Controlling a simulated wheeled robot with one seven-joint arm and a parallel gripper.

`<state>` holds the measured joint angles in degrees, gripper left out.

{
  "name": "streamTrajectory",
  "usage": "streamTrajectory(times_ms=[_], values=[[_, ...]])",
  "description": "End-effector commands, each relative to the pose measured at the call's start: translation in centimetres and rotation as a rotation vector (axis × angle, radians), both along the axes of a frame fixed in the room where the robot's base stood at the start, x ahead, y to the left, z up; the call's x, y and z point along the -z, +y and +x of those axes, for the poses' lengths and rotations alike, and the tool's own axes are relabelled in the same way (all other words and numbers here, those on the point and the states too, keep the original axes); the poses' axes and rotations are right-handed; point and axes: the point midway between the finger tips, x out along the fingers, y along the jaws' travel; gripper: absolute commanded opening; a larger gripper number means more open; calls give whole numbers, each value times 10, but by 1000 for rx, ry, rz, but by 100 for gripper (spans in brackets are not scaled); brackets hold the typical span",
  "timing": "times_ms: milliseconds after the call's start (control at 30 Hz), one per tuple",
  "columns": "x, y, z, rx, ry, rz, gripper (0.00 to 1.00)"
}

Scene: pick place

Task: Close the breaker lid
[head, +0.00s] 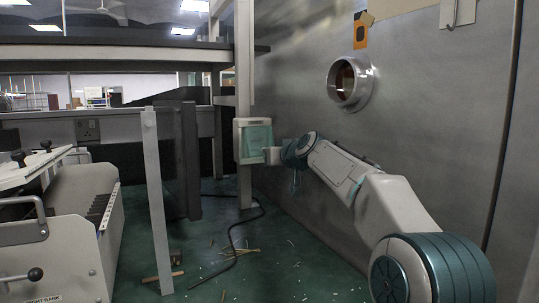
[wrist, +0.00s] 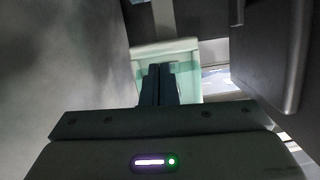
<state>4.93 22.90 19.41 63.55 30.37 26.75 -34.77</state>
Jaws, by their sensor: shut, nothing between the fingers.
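The breaker box (head: 240,128) is a small pale box with a translucent teal front, mounted on a white upright post. Its teal part, which looks like the lid (head: 256,139), faces me; whether it is ajar or flush I cannot tell. My gripper (head: 270,156) is at the box's lower right side, at the end of my outstretched arm. In the wrist view the dark fingers of my gripper (wrist: 158,84) are together and empty, in front of the teal lid (wrist: 184,75) and below the box's pale top edge (wrist: 165,46). Whether they touch it is hidden.
A grey wall (head: 420,130) with a round port (head: 350,82) runs along the right, close to my arm. A white machine (head: 65,235) stands at left. A thin white post (head: 157,200) and a black cable (head: 235,240) are between. The green floor has scattered sticks.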

Motion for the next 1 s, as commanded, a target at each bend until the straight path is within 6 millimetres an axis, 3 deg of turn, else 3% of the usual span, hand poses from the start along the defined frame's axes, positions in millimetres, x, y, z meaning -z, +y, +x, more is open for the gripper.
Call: streamTrajectory(times_ms=[333,1000], values=[[12,20,11,-18,1,1,0],[12,17,11,-16,0,0,0]])
